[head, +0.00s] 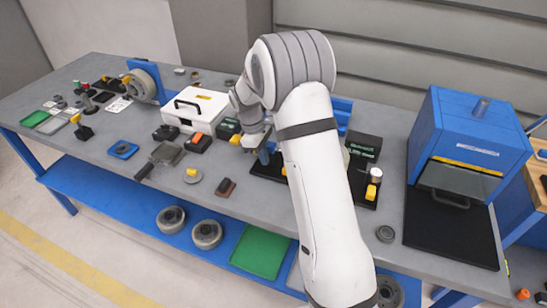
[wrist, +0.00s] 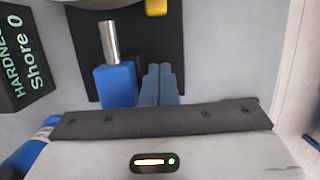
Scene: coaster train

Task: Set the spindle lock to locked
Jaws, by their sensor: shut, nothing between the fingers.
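I cannot tell for certain which part is the spindle lock. A blue frame (head: 160,90) with a grey wheel (head: 147,80) stands at the back left of the bench in the head view, with a small yellow part (head: 127,79) beside it. My gripper (head: 264,157) is shut and empty, over the middle of the bench. In the wrist view my gripper's blue-grey fingers (wrist: 161,78) are together, beside a blue block (wrist: 115,85) with a metal cylinder (wrist: 109,42), above a black plate (wrist: 86,35). A yellow part (wrist: 156,7) shows at the top edge.
A dark box marked "Shore" (wrist: 25,60) is left in the wrist view. A white case (head: 195,108) stands left of my gripper in the head view. A blue cabinet (head: 465,130) is at the right. My arm hides part of the bench middle.

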